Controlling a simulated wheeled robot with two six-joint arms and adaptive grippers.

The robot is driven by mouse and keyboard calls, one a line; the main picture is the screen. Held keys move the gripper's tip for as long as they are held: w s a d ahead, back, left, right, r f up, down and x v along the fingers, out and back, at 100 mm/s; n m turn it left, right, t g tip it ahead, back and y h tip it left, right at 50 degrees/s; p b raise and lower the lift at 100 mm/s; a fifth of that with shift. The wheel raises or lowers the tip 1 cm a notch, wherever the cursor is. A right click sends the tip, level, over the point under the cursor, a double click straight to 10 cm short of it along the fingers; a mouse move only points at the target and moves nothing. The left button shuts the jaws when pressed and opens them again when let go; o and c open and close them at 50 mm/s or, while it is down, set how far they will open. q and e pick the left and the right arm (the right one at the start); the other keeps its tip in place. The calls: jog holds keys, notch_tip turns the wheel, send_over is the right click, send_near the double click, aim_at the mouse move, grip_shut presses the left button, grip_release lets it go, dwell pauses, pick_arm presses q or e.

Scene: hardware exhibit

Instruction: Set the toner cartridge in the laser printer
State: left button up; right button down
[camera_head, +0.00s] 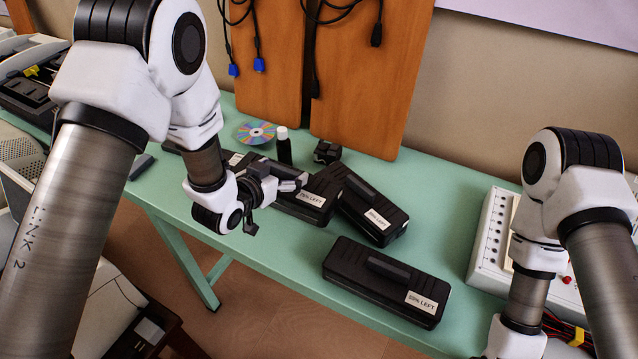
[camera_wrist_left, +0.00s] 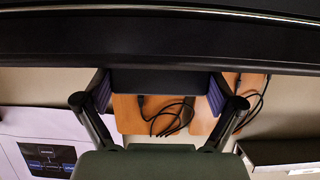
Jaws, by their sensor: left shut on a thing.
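My left gripper (camera_head: 274,200) is shut on a black toner cartridge (camera_head: 310,199) at the back of the green table. The gripper hides much of its left part; its white label shows at the right end. In the left wrist view, the fingers (camera_wrist_left: 160,95) clasp the cartridge's dark handle, and its long black body (camera_wrist_left: 160,42) spans the picture. A beige machine with an open dark interior (camera_head: 28,88), perhaps the laser printer, stands far left. My right gripper is out of view.
A disc (camera_head: 256,132), a dark bottle (camera_head: 284,146) and a small black part (camera_head: 327,152) stand behind the cartridges. A white panel device (camera_head: 487,243) is at the right. Cables hang on orange boards (camera_head: 368,75). The table is clear between the cartridges and that device.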

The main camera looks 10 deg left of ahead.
pick_arm(q)
notch_tip(320, 180, down, 7)
jog(key=shift+a+f+p, duration=0.1)
jog(key=shift+f+p, duration=0.1)
jog(key=shift+p, duration=0.25)
jog(key=shift+s+a+r, duration=0.1)
jog(key=shift+s, duration=0.05)
jog(key=o, duration=1.5)
jog(key=shift+f, duration=0.2)
jog(key=shift+c, duration=0.2)
jog(key=shift+r, duration=0.1)
jog(key=shift+s+r, duration=0.2)
jog(key=p+v, duration=0.3)
jog(key=v, duration=0.8)
jog(key=shift+s+p, duration=0.35)
jog(key=shift+p, duration=0.05)
